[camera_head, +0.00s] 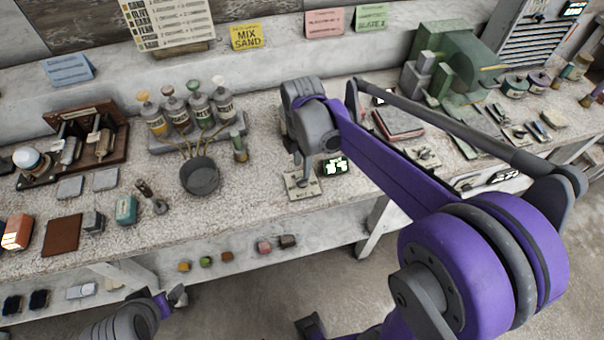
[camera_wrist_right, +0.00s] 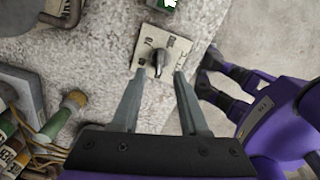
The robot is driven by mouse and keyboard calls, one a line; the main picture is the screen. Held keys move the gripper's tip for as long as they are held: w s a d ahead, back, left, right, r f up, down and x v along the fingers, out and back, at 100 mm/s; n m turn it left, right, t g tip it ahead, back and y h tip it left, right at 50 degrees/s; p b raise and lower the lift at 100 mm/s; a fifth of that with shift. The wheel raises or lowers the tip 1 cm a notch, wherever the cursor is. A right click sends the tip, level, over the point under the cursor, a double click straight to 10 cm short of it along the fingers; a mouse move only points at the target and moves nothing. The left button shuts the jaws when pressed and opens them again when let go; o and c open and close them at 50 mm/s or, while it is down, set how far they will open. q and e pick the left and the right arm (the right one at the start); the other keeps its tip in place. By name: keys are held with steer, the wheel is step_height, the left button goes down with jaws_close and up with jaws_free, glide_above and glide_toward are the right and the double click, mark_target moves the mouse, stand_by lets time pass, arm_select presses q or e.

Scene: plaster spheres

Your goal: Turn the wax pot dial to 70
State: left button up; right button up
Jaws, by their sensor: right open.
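The dial is a dark grey knob (camera_wrist_right: 159,65) on a pale square plate (camera_head: 301,187) with printed marks, lying on the bench. The "70" mark shows on the plate in the right wrist view. My right gripper (camera_wrist_right: 160,76) is open, with its two fingers pointing at the dial. The knob shows between the fingertips and I see no contact. In the head view, my right gripper (camera_head: 302,178) is over the plate and partly hides the knob. My left gripper (camera_head: 174,297) is low in front of the bench, apart from the dial, with its fingers apart and empty.
A dark round pot (camera_head: 200,177) stands left of the dial, by a rack of bottles (camera_head: 190,110). A small green-lit display (camera_head: 335,166) is just right of the plate. A red book (camera_head: 398,123) lies farther right. Bare bench lies between pot and plate.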

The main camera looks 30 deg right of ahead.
mark_target(302, 178)
step_height(302, 178, down, 5)
steer(key=shift+f, duration=0.1)
stand_by(0.3)
jaws_close()
